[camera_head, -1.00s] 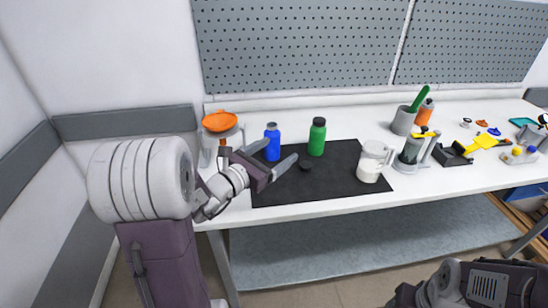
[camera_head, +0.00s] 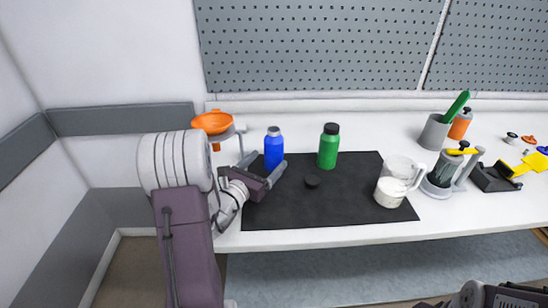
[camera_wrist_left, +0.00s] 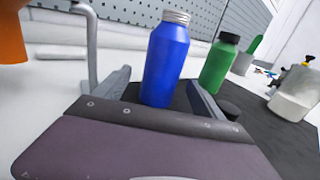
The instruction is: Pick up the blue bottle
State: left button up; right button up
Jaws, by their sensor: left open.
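The blue bottle (camera_head: 273,151) stands upright on the black mat (camera_head: 330,213) near its back left corner, with a silver cap. It also shows in the left wrist view (camera_wrist_left: 165,62), ahead of the fingers and roughly between them. My left gripper (camera_head: 266,167) is open, with its two fingers pointing toward the bottle, close to it. In the left wrist view the left gripper (camera_wrist_left: 160,95) has one finger on each side of the bottle's lower part. Whether either finger touches it I cannot tell. My right arm (camera_head: 490,296) shows only partly at the bottom right; its fingertips are not visible.
A green bottle (camera_head: 328,146) stands right of the blue one. A small black lid (camera_head: 312,181) lies on the mat. A measuring jug (camera_head: 397,183) stands at the mat's right. An orange funnel (camera_head: 212,122) in a stand is at the left back. The front middle of the mat is clear.

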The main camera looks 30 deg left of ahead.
aim_at(278, 149)
pick_arm(q)
jog(key=shift+w+d+r, duration=0.1)
jog(key=shift+w+r, duration=0.15)
jog(key=w, duration=0.6)
jog(key=shift+w+d+f, duration=0.1)
jog(key=shift+w+d, duration=0.05)
jog(key=shift+w, duration=0.15)
grip_shut()
